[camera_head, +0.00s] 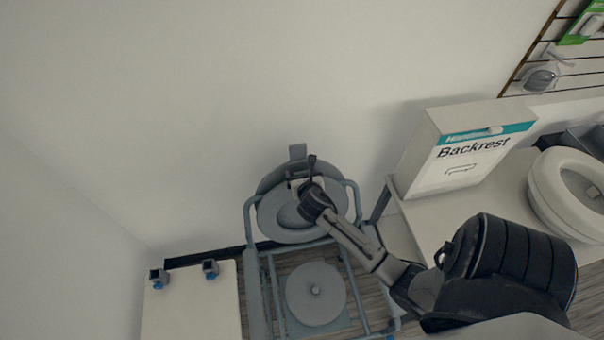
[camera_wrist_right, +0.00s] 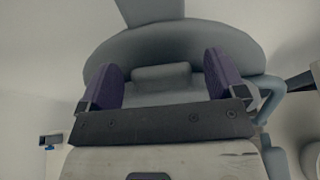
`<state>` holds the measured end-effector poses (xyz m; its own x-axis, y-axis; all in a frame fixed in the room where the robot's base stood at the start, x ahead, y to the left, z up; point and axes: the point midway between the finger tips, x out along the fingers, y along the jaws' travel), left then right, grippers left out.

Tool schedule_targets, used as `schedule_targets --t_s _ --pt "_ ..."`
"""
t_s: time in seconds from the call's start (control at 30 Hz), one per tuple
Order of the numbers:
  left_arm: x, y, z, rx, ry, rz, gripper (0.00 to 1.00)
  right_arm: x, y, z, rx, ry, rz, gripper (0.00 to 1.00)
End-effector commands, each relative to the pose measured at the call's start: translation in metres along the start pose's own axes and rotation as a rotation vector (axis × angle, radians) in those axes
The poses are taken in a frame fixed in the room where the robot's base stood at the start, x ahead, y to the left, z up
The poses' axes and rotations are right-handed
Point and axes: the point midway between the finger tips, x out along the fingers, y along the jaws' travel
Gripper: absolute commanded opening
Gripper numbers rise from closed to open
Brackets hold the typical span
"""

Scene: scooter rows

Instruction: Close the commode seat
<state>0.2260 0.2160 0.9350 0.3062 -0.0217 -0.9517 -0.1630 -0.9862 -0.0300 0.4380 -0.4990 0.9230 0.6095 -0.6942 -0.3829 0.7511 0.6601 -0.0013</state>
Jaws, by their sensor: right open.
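The commode (camera_head: 251,290) stands against the wall, with a blue-grey tube frame. Its grey oval seat (camera_head: 280,222) is at the back of the frame and appears raised, leaning toward the wall. A round grey lid with a knob (camera_head: 315,293) shows lower down, inside the frame. My right gripper (camera_head: 302,178) is at the upper part of the seat and hides some of it. In the right wrist view its two purple-padded fingers (camera_wrist_right: 162,78) are apart, with a grey block (camera_wrist_right: 160,79) of the commode between them. I cannot tell whether they touch it. My left gripper is not in view.
A white surface (camera_head: 190,305) with two small dark devices is at the left. At the right, a table (camera_head: 440,220) holds a "Backrest" box (camera_head: 468,160) and a white toilet seat (camera_head: 550,205). The wall is close behind the commode.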

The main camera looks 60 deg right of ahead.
Motion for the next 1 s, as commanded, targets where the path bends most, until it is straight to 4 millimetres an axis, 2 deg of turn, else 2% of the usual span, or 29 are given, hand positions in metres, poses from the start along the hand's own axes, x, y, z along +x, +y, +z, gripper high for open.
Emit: schedule_targets --t_s 0.2,0.5,1.0 --pt "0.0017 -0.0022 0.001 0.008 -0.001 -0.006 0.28 0.0093 0.0004 0.0 0.001 0.0 0.001 0.89" --pt "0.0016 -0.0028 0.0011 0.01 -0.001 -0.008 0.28 0.01 0.0002 0.0001 0.001 0.0 0.001 0.88" --pt "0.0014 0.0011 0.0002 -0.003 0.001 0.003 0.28 0.0098 0.0003 0.0001 0.001 0.0 0.001 0.41"
